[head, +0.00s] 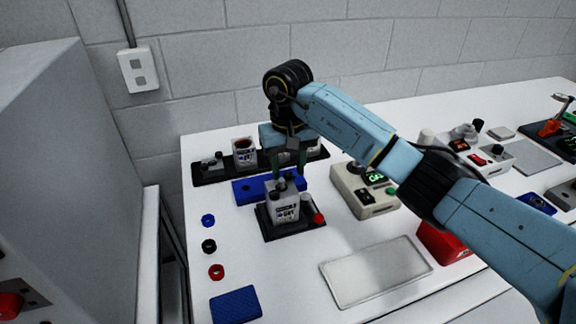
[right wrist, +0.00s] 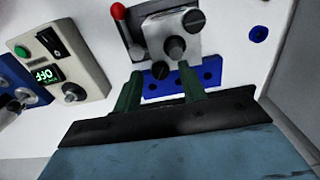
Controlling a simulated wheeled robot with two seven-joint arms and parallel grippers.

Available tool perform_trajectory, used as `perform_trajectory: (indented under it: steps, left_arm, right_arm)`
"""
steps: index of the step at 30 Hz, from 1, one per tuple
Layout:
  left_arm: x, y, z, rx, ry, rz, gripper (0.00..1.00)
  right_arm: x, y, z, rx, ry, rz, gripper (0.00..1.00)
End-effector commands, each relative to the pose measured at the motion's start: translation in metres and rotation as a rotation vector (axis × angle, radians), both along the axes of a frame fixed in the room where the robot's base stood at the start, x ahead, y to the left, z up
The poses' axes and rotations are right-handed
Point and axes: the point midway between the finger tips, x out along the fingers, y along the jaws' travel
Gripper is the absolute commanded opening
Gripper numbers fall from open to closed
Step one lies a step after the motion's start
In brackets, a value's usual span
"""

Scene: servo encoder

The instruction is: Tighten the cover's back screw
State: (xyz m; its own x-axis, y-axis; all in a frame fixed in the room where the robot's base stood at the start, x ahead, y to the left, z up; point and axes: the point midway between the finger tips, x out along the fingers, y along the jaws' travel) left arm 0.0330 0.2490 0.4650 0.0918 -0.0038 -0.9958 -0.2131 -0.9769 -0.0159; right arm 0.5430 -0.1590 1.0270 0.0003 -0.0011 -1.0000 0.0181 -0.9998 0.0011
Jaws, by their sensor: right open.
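The servo unit (head: 286,210) is a grey box with a printed label, in a black fixture (head: 267,226). The back screw is the one nearer my fingers. My right gripper (head: 289,163) points down just above and behind the unit. It also shows in the right wrist view (right wrist: 158,88), its two green fingers apart, with nothing seen between them. Contact with the screw cannot be told. My left gripper is out of view.
A blue block with holes (head: 246,191) lies behind the fixture, and a black rack (head: 211,176) stands further back. A red-knobbed lever (head: 318,218) is at the fixture's right. A control box (head: 362,195) with a lit display stands right. A pale tray (head: 375,271) lies in front.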

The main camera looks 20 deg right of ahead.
Motion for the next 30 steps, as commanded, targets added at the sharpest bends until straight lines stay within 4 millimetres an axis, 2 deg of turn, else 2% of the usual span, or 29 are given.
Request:
perform_trajectory:
  steps: [8, 17, 30]
  left_arm:
    - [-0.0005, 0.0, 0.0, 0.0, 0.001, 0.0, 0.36]
    - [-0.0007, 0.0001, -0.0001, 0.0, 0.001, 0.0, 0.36]
    - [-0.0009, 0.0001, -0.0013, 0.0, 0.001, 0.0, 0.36]
  right_arm:
    - [0.0, 0.0003, -0.0012, 0.001, 0.0, 0.0, 0.4]
    - [-0.0001, 0.0004, -0.001, 0.001, 0.0, 0.0, 0.01]
    - [0.0002, -0.0001, -0.001, 0.0, 0.0, -0.083, 0.0]
